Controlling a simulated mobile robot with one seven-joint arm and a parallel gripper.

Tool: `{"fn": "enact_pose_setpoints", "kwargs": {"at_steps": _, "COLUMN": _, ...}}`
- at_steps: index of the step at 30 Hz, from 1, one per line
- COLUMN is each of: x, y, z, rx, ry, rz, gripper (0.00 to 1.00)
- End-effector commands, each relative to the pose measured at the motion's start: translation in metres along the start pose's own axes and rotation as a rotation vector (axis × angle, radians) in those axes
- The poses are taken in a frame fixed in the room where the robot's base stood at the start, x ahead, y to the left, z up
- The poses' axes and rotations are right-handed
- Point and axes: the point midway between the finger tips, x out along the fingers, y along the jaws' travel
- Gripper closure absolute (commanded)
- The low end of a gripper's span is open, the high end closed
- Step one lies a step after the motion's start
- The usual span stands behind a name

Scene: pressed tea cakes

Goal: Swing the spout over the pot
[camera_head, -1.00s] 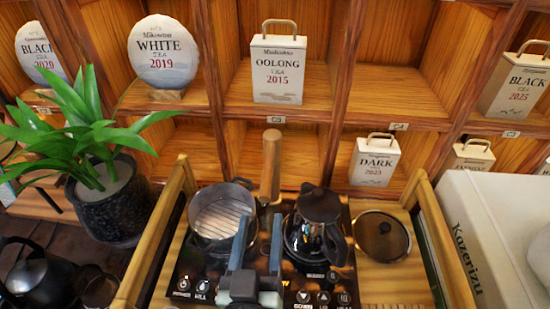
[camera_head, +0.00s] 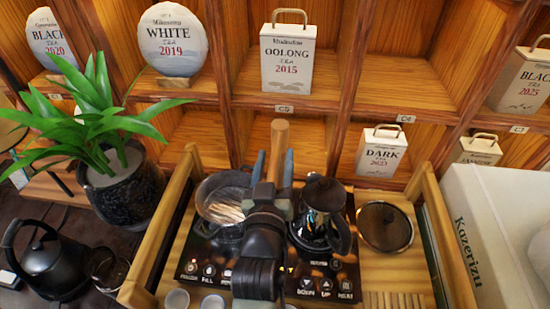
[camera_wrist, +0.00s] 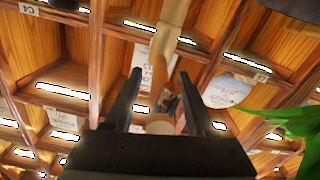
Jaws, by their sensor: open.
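The spout's upright wooden post (camera_head: 279,135) stands behind the stove, between the two burners. My gripper (camera_head: 273,168) is open, with one finger on either side of the post in the head view. In the wrist view, wooden parts of it (camera_wrist: 172,22) show beyond and between my fingers (camera_wrist: 160,95). I cannot tell whether the fingers touch it. A round open pot (camera_head: 212,212) with a rack inside sits on the left burner, partly hidden by my arm. A dark glass pot (camera_head: 322,195) with a black handle sits on the right burner.
A glass lid (camera_head: 385,227) lies right of the stove. Wooden tray sides (camera_head: 447,240) flank the stove. A plant (camera_head: 120,190) and black kettle (camera_head: 50,262) stand at left, a white box (camera_head: 490,235) at right. Tea shelves (camera_head: 400,85) rise behind. Small cups (camera_head: 177,300) stand in front.

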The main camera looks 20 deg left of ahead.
Motion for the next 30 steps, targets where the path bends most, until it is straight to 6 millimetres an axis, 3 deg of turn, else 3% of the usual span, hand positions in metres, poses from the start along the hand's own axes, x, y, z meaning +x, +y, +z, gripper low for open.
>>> {"fn": "enact_pose_setpoints", "kwargs": {"at_steps": 8, "x": 0.0015, "y": -0.0003, "z": 0.0004, "rx": 0.000, "ry": -0.001, "rz": 0.000, "gripper": 0.44}}
{"fn": "enact_pose_setpoints", "kwargs": {"at_steps": 18, "x": 0.0013, "y": -0.0002, "z": 0.0003, "rx": 0.000, "ry": -0.001, "rz": 0.000, "gripper": 1.00}}
{"fn": "enact_pose_setpoints", "kwargs": {"at_steps": 30, "x": 0.0012, "y": -0.0001, "z": 0.0004, "rx": 0.000, "ry": -0.001, "rz": 0.000, "gripper": 1.00}}
